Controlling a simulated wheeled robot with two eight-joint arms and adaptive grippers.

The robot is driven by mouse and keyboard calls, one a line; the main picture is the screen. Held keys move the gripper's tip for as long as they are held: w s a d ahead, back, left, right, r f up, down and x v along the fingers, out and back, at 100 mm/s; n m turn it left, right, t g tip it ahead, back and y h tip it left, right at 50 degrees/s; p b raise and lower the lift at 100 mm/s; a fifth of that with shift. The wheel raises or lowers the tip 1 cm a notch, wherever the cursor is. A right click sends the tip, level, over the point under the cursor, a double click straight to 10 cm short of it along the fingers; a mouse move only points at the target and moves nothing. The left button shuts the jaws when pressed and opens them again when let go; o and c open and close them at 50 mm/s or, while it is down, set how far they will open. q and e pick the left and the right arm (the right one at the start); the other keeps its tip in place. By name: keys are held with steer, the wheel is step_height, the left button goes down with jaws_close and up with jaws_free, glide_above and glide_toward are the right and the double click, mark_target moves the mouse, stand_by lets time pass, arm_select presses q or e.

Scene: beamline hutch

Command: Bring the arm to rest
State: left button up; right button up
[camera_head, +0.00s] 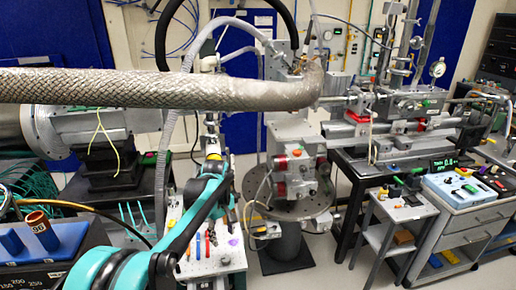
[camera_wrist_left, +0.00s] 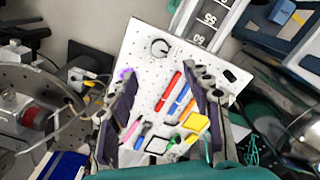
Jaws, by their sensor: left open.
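My left arm (camera_head: 180,235), teal and black, reaches in from the lower left in the head view. Its gripper (camera_head: 214,162) is above and beyond the white perforated board, apart from it as far as I can tell. In the left wrist view the gripper (camera_wrist_left: 163,78) has its two dark finger pads wide apart with nothing held between them. Behind the fingers lies the white board (camera_wrist_left: 140,60) with pens, a yellow block and small tools. My right gripper is not in view.
A braided metal hose (camera_head: 170,88) crosses the head view. A flanged instrument (camera_head: 300,165) stands beyond the arm. A small side table (camera_head: 400,210) and a drawer cart (camera_head: 470,215) are at right. A blue rack (camera_head: 50,245) with a brown tube is at lower left.

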arm_select(q)
steer(key=s+r+m+t, duration=0.35)
steer(key=s+r, duration=0.25)
steer(key=s, duration=0.6)
steer(key=s+f+m+t, duration=0.3)
steer(key=s+m, duration=0.4)
steer(key=s, duration=0.6)
steer(key=shift+a+f+t, duration=0.35)
steer(key=shift+f, duration=0.2)
